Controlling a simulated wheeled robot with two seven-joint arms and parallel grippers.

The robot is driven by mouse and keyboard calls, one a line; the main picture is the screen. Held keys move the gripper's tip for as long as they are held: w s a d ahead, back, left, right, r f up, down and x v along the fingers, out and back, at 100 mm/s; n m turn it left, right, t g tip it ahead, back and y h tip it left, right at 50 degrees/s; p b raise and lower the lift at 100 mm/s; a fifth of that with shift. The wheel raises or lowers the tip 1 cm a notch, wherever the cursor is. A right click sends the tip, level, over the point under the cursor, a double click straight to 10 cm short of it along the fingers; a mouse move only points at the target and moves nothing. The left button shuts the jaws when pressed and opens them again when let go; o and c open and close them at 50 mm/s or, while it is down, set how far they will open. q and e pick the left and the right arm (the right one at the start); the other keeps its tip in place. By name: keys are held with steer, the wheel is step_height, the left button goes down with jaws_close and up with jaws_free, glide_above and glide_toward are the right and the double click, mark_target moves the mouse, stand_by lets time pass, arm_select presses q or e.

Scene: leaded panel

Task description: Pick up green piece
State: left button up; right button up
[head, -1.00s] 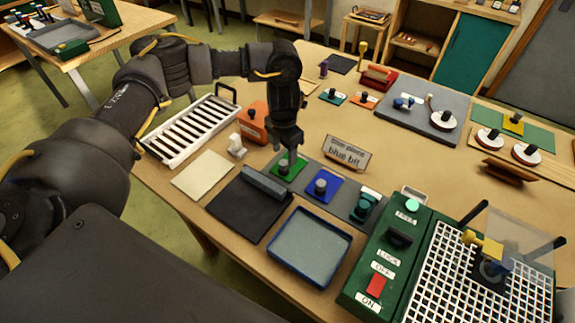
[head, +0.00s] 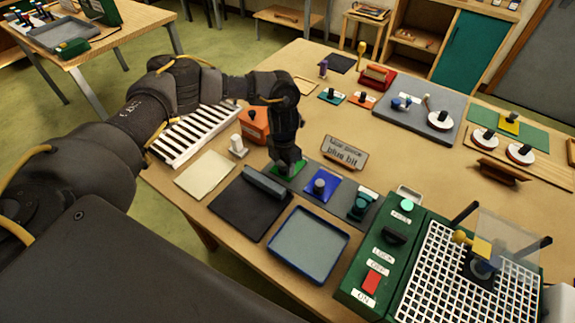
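The green piece (head: 291,171) is a flat green plate lying on a dark grey strip on the table. Its knob is hidden behind my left gripper (head: 287,167). The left gripper points down, right over the green piece, with its fingers around where the knob is. I cannot tell whether the fingers are open or closed on it. A blue piece (head: 330,190) with a knob lies beside it to the right on the same strip. My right gripper is not in view.
A sign (head: 345,153) reading "blue bit" stands behind the strip. A dark mat (head: 245,212) and a blue-rimmed tray (head: 307,246) lie in front. A green switch box (head: 385,262) and white grid (head: 450,275) are at the right. An orange block (head: 255,124) stands to the left.

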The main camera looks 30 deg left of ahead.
arm_select(q)
steer(key=c, duration=0.7)
steer(key=shift+c, duration=0.2)
steer(key=shift+w+r, duration=0.1)
steer(key=shift+r, duration=0.05)
